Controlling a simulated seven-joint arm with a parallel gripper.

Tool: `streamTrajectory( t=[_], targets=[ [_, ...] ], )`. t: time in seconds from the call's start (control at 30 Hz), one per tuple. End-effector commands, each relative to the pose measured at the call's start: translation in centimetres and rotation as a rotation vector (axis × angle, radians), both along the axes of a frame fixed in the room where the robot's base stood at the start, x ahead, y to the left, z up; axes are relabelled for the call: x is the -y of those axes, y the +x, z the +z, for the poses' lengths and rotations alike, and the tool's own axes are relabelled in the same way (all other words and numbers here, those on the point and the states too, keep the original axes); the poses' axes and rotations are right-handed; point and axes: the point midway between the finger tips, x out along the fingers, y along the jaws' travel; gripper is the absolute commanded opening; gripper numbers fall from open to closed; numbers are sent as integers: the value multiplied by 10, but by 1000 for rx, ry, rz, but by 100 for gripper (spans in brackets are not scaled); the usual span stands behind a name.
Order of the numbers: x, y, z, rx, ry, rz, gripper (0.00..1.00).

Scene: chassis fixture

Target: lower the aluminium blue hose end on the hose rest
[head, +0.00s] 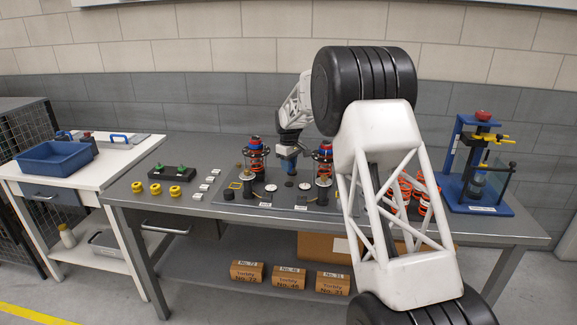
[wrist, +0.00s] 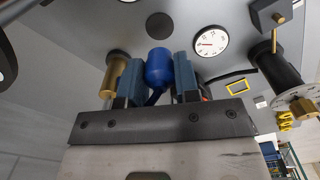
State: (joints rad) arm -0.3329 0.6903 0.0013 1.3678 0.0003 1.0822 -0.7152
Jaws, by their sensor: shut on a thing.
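My gripper (wrist: 158,82) is shut on the blue hose end (wrist: 158,68), a rounded blue piece held between its two blue-grey fingers. In the head view my gripper (head: 288,163) points down over the middle of the grey chassis plate (head: 232,210), between two red-and-blue caged units. The hose end cannot be made out clearly there. In the wrist view a brass cylinder (wrist: 116,78) stands beside the left finger, and a dark round spot (wrist: 160,26) lies on the plate beyond the hose end. I cannot tell which part is the hose rest.
A white-faced gauge (wrist: 210,41) and a yellow-framed square (wrist: 237,87) are near the gripper. The caged units (head: 256,158) and (head: 323,162) flank it closely. Yellow rings (head: 155,188) and a blue press stand (head: 480,185) are farther off. My arm covers part of the bench.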

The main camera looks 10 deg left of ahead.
Motion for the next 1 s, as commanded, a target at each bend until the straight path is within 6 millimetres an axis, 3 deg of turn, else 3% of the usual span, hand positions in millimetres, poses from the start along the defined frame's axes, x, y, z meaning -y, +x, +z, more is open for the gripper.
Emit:
streamTrajectory(
  t=[0.37,1.0],
  targets=[
    [0,0,-6,0,0,0,1],
    [0,0,-37,0,1,1,1]
  ],
)
